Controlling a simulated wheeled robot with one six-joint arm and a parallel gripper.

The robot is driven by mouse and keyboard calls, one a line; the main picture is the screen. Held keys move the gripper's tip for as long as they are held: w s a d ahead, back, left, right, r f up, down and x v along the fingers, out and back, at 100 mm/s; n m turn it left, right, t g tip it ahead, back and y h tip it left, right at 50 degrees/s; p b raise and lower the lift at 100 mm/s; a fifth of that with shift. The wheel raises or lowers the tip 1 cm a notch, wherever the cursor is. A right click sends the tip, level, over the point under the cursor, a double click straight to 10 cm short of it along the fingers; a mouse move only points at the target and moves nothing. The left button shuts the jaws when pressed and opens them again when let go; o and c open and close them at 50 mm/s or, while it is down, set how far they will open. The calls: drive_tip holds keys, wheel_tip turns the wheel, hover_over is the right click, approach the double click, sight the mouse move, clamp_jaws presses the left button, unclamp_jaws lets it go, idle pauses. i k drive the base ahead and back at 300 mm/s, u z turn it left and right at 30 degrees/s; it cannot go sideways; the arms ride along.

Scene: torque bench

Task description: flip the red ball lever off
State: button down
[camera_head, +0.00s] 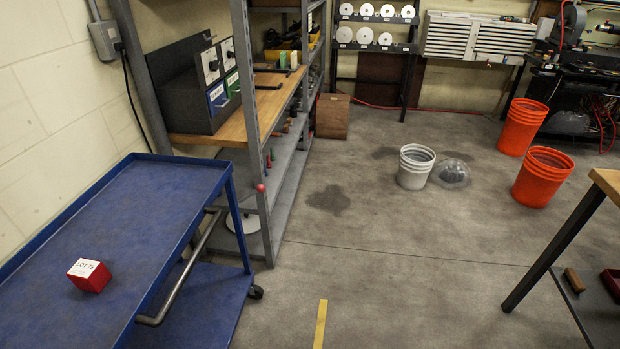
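A small red ball (260,187) shows at the near post of the grey shelf rack, just past the blue cart's far right corner. It looks like the knob of a lever, but its stem is too small or hidden to make out, so I cannot tell its position. My gripper is not in view.
A blue cart (150,215) with a red block marked LOT 75 (90,276) stands at left. A grey control box (190,100) sits on the rack's wooden shelf. A white bucket (415,167) and orange buckets (543,178) stand on the floor. The middle floor is clear.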

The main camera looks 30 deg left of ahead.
sight(261, 188)
drive_tip(key=u, duration=0.1)
drive_tip(key=i, duration=0.65)
drive_tip(key=u, duration=0.7)
drive_tip(key=i, duration=0.5)
drive_tip(key=u, duration=0.5)
